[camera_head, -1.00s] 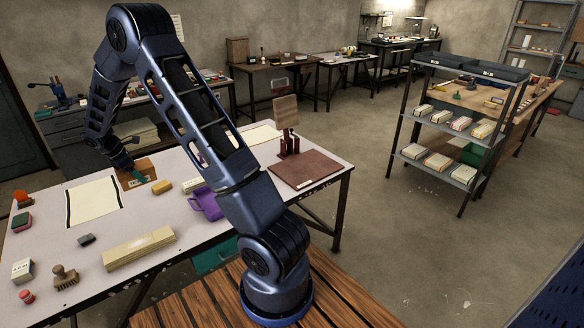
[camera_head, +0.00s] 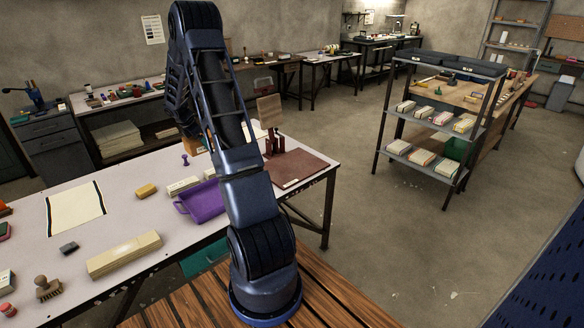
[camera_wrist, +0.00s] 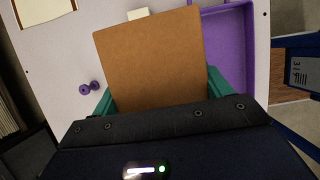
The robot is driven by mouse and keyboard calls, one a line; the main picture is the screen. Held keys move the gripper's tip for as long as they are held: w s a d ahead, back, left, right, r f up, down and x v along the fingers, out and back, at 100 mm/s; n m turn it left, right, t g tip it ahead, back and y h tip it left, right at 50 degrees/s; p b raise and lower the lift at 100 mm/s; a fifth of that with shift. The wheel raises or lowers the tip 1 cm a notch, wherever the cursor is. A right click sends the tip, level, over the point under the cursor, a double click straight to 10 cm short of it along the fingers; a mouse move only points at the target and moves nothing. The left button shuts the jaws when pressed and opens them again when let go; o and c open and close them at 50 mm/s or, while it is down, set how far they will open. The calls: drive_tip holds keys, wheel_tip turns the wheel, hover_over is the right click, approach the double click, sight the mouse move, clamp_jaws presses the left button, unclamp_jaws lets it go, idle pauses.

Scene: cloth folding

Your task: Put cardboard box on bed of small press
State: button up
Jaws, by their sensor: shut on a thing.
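The brown cardboard box (camera_wrist: 150,55) is in the wrist view, between the two teal fingers of my gripper (camera_wrist: 160,92), which is shut on it. The box appears above the white table. In the head view my arm hides the gripper and most of the box; a small brown part (camera_head: 197,145) shows beside the arm. A dark reddish-brown board (camera_head: 297,168) with an upright post and light wooden paddle stands at the table's right end. A blue lever device (camera_head: 36,97) stands on the grey cabinet at the back left. I cannot tell which is the small press.
The purple tray (camera_head: 203,203) lies close to my arm, with pale boxes (camera_head: 184,186) behind it. A purple knobbed piece (camera_wrist: 90,88) is left of the box in the wrist view.

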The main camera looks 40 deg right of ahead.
drive_tip(key=s+d, duration=0.6)
drive_tip(key=d, duration=0.7)
drive_tip(key=s+d, duration=0.6)
drive_tip(key=d, duration=0.7)
drive_tip(key=s+d, duration=0.6)
drive_tip(key=d, duration=0.8)
wheel_tip(320, 180, down, 19)
drive_tip(key=shift+w, duration=0.15)
drive_tip(key=shift+f, duration=0.1)
drive_tip(key=o, duration=1.2)
drive_tip(key=shift+a+f, duration=0.1)
